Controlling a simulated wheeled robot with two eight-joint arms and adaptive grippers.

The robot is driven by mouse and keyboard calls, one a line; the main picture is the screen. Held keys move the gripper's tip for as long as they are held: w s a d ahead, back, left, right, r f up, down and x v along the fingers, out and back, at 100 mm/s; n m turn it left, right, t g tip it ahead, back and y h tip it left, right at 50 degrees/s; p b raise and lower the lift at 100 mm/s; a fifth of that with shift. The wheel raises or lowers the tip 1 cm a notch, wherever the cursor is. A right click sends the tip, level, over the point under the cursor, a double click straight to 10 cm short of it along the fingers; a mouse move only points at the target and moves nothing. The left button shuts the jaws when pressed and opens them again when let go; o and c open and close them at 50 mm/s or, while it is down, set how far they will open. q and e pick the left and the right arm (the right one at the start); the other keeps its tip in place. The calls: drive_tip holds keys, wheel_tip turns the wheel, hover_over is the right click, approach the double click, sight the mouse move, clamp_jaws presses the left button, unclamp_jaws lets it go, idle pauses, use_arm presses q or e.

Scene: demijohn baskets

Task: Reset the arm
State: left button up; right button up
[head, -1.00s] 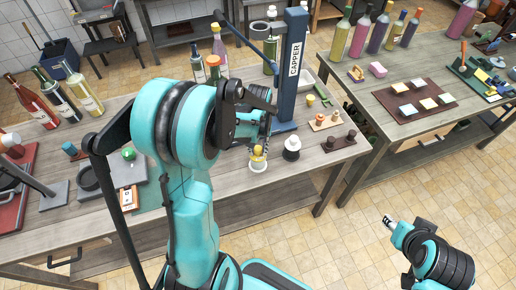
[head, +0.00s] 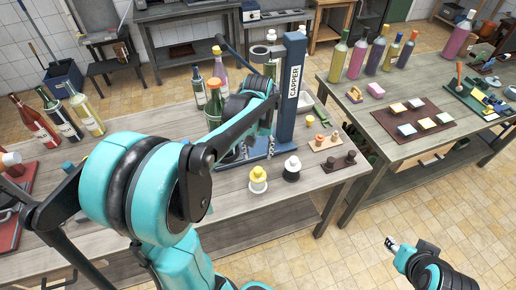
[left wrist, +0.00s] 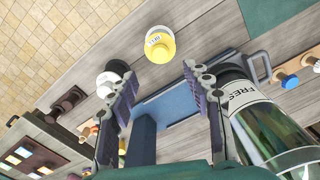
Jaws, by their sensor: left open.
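My left arm (head: 150,185) reaches over the table from the left, its elbow raised and bent. The left gripper shows in the left wrist view (left wrist: 162,95), with its two fingers wide apart and nothing between them. In the head view it is largely hidden behind my forearm, close to the blue capper (head: 291,85). A yellow-topped piece on a white base (head: 258,180) stands upright in front of the capper. It also shows beyond the fingertips in the left wrist view (left wrist: 158,45), apart from them. My right gripper (head: 392,243) hangs over the floor at lower right.
A white-topped piece on a black base (head: 292,168) stands beside the yellow one. A green bottle (left wrist: 272,130) is close to one finger in the left wrist view. Several bottles (head: 68,118) stand at the left.

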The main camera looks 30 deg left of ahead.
use_arm(q)
drive_tip(key=shift+r, duration=0.8)
drive_tip(key=s+d+f+m+t+b, duration=0.5)
drive_tip(key=s+d+f+t+b, duration=0.1)
drive_tip(key=s+d, duration=0.4)
drive_tip(key=shift+s+d+f+t+b, duration=0.25)
drive_tip(key=shift+s+t+b, duration=0.3)
drive_tip(key=shift+b, duration=0.5)
